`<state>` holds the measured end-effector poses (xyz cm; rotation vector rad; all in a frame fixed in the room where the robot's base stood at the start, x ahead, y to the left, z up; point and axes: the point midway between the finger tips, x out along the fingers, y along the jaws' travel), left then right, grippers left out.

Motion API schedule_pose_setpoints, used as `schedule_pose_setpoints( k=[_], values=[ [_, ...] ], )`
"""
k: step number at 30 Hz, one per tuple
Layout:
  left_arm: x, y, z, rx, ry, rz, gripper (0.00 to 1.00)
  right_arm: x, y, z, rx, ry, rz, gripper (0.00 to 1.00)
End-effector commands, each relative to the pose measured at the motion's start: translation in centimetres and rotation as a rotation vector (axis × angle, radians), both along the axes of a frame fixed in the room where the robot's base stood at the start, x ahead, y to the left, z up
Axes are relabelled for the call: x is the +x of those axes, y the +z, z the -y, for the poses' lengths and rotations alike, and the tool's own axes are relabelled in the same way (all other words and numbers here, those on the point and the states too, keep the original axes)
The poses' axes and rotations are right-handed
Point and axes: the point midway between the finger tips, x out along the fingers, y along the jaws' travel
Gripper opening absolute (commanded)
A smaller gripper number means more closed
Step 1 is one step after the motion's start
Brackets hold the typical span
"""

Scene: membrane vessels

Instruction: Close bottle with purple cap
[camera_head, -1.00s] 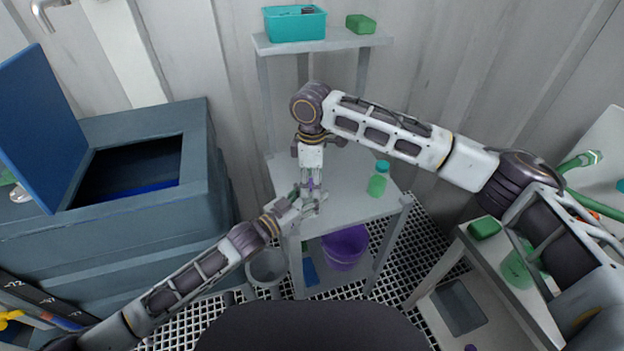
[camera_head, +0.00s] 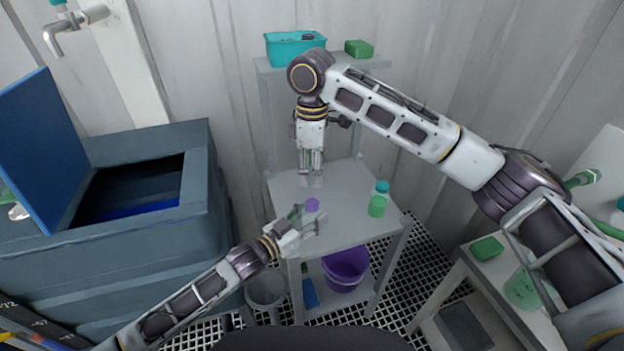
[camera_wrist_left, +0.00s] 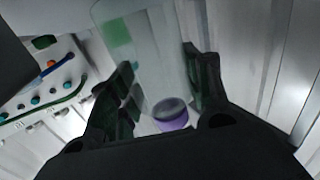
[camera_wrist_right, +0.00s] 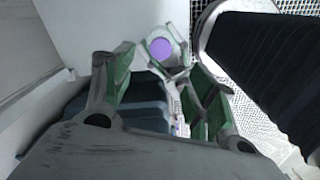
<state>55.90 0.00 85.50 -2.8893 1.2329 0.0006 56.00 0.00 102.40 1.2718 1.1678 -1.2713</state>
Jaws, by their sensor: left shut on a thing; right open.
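The purple cap (camera_head: 312,205) shows as a disc at the left gripper's fingers in the head view. It also shows between those fingers in the left wrist view (camera_wrist_left: 171,118) and ahead of my right gripper in the right wrist view (camera_wrist_right: 160,48). My left gripper (camera_head: 307,219) is shut on the clear bottle (camera_wrist_left: 145,50), above the front of the grey table. The cap is at the bottle's end; how tightly it sits cannot be told. My right gripper (camera_head: 312,183) is open and empty, pointing down, behind and apart from the cap.
A green bottle with a teal cap (camera_head: 378,199) stands on the grey table (camera_head: 345,185) at right. A teal basket (camera_head: 293,50) and green block (camera_head: 358,48) are on the shelf above. A purple bucket (camera_head: 345,268) is below. A blue-lidded bin (camera_head: 100,240) stands at left.

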Motion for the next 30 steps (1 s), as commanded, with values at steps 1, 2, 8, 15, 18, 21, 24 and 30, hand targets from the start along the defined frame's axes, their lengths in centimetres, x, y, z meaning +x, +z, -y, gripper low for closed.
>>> schedule_pose_setpoints(
  k=[1,2,8,15,18,21,24,30],
  values=[
    [0.00,0.03,0.00,-0.001,0.000,0.001,0.00,0.00,0.40,-0.03,0.000,0.000,0.000,0.57],
    [0.00,0.03,0.00,-0.001,0.000,0.001,0.00,-0.01,0.57,-0.02,0.000,0.000,0.000,0.57],
    [0.01,0.03,0.01,-0.001,0.000,0.001,0.00,-0.05,1.06,-0.01,-0.001,0.001,-0.001,0.57],
    [0.00,0.03,0.01,-0.001,0.000,0.001,0.52,-0.05,1.07,-0.01,-0.001,0.001,-0.001,0.57],
    [0.01,0.03,0.01,-0.001,0.000,0.001,0.65,-0.05,1.06,-0.01,-0.001,0.001,-0.001,0.57],
    [0.01,0.02,0.01,0.000,0.000,0.000,0.74,-0.05,1.06,0.00,-0.001,0.001,-0.001,0.57],
    [-0.01,0.02,0.01,0.000,0.000,0.000,0.74,-0.05,1.05,0.00,-0.001,0.001,-0.001,0.57],
    [-0.01,0.00,-0.01,0.000,0.000,0.000,0.74,-0.05,1.05,0.00,-0.001,0.001,-0.001,0.57]
  ],
)
